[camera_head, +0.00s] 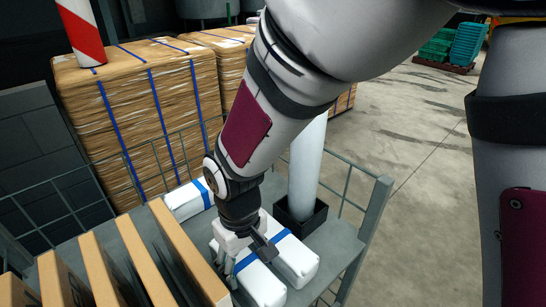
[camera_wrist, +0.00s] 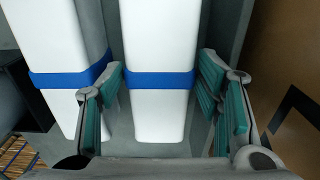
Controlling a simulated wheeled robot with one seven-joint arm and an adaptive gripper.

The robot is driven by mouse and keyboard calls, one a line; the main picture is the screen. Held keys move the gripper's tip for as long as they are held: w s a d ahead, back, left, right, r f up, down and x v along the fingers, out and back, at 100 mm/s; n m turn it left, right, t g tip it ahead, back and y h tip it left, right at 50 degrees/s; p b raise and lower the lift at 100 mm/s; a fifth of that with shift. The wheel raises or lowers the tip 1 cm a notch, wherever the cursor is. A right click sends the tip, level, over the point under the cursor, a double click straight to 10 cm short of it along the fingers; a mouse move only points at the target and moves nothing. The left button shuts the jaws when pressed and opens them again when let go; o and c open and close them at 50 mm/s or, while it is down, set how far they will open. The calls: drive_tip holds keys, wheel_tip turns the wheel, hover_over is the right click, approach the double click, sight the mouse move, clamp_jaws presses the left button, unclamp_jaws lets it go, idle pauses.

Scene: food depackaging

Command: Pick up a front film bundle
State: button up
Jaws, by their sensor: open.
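Two white front film bundles with blue bands lie side by side on the grey cart top. In the head view, my gripper (camera_head: 246,256) is over the left one (camera_head: 262,286), and the right one (camera_head: 297,260) is beside it. In the wrist view, my open gripper (camera_wrist: 160,75) has its teal-padded fingers on either side of one bundle (camera_wrist: 158,115). The left finger is by the gap between this bundle and its neighbour (camera_wrist: 62,105). Whether the pads touch the bundle cannot be told. Another white bundle (camera_head: 188,200) lies farther back, partly behind my arm.
Cardboard panels (camera_head: 190,258) stand close to the left of the front bundles. A white roll (camera_head: 306,170) stands upright in a black holder (camera_head: 300,218) behind them. A railing (camera_head: 375,210) edges the cart. Wrapped pallets (camera_head: 140,110) stand beyond; open floor (camera_head: 440,200) is at right.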

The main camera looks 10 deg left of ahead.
wheel_tip(320, 180, down, 5)
drive_tip(key=shift+w+a+r, duration=0.1)
drive_tip(key=shift+w+a, duration=0.05)
drive_tip(key=c, duration=0.9)
